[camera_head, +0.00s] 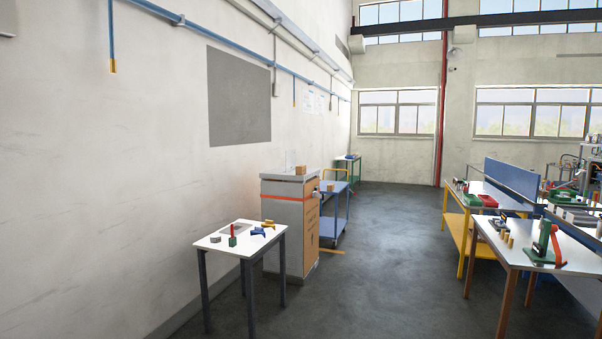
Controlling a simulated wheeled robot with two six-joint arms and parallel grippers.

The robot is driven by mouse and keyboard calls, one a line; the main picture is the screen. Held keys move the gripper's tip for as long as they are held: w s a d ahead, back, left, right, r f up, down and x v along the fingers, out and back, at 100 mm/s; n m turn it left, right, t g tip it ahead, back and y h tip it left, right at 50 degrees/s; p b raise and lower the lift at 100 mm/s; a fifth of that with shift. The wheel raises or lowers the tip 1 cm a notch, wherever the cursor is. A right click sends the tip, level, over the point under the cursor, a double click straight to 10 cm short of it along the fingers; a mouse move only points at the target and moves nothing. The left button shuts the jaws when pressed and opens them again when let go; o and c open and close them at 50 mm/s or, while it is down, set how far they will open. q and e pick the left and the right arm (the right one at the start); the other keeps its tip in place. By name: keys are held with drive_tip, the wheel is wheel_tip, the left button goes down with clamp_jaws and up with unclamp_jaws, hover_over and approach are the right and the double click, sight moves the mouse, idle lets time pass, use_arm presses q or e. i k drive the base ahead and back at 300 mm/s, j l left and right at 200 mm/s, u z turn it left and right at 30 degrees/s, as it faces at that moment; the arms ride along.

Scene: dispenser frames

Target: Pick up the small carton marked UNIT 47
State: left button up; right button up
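A small brown carton (300,170) sits on top of a grey and tan cabinet (288,222) with an orange stripe, left of the middle of the view. It is too small to read any marking on it, so I cannot tell whether it is UNIT 47. Neither of my grippers is in view.
A small white table (216,243) with several small items stands in front of the cabinet. A blue cart (335,200) stands behind it. Workbenches with tools, one with a white top (575,262), line the right side. The grey floor (390,270) between is clear.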

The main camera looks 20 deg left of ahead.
sight(301, 168)
drive_tip(key=i+u, duration=0.15)
drive_tip(key=u, duration=0.35)
drive_tip(key=i, duration=6.05)
